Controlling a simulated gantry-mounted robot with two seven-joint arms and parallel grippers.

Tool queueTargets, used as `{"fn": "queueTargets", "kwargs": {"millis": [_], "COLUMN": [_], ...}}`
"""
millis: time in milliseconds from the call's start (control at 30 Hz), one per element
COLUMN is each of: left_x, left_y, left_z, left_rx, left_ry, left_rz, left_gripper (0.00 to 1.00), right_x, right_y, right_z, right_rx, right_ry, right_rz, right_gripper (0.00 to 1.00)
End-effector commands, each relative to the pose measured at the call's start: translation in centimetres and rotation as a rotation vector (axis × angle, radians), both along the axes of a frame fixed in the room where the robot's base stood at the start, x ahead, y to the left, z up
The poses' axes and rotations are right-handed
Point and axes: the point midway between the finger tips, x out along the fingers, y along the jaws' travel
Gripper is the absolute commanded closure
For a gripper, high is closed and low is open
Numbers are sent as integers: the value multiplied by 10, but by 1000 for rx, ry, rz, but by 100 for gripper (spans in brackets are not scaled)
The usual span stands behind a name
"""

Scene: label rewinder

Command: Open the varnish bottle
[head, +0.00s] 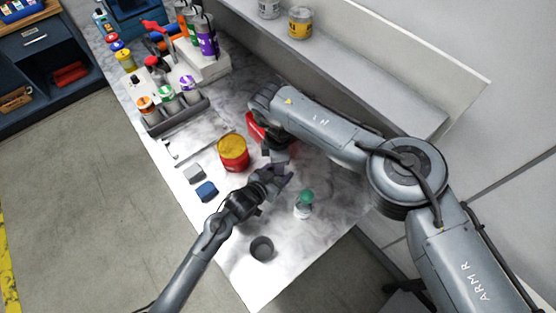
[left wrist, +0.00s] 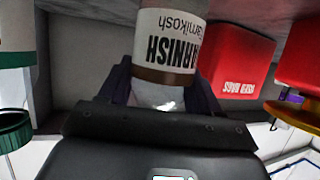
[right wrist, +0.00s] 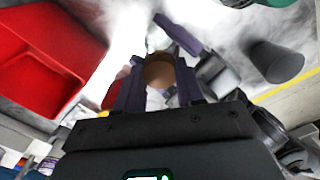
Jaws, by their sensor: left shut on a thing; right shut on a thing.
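The varnish bottle (left wrist: 168,42) has a white label reading VARNISH, upside down in the left wrist view, with a brown band at the label's edge. My left gripper (left wrist: 163,92) is shut on the bottle. In the right wrist view my right gripper (right wrist: 158,88) is shut on a round brown piece (right wrist: 160,70), apparently the bottle's top. My left gripper's purple fingers show just beyond it. In the head view the left gripper (head: 283,174) and the right one (head: 278,153) meet closely and hide the bottle. I cannot tell whether the cap is turned or loose.
A red bin (head: 255,127) and a red tin with yellow top (head: 233,154) stand close by. A green-topped bottle (head: 304,204) and a dark cup (head: 261,248) stand nearer the front edge. Blue (head: 206,191) and grey (head: 194,174) blocks lie left. A bottle rack (head: 178,118) stands farther back.

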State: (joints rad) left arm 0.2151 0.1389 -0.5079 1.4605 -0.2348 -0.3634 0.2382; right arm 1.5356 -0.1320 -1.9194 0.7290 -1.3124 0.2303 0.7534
Motion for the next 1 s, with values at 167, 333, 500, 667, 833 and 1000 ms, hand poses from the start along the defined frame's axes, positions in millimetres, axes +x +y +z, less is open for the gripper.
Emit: {"fn": "queueTargets", "kwargs": {"millis": [167, 333, 500, 667, 833, 1000], "left_x": [0, 0, 0, 0, 0, 0], "left_y": [1, 1, 1, 1, 1, 1], "left_z": [-1, -1, -1, -1, -1, -1], "left_rx": [2, 2, 2, 1, 1, 1], "left_ry": [1, 1, 1, 1, 1, 1], "left_rz": [2, 2, 2, 1, 1, 1], "left_gripper": [100, 100, 100, 100, 100, 100], "right_x": [1, 1, 1, 1, 1, 0], "right_y": [-1, -1, -1, 0, 0, -1], "right_z": [1, 1, 1, 2, 2, 3], "right_rx": [-2, -3, -2, -3, -3, -2], "right_ry": [-2, -1, -1, 1, 2, 5], "right_rz": [403, 797, 1202, 1594, 2025, 2469], "right_gripper": [99, 99, 99, 99, 99, 99]}}
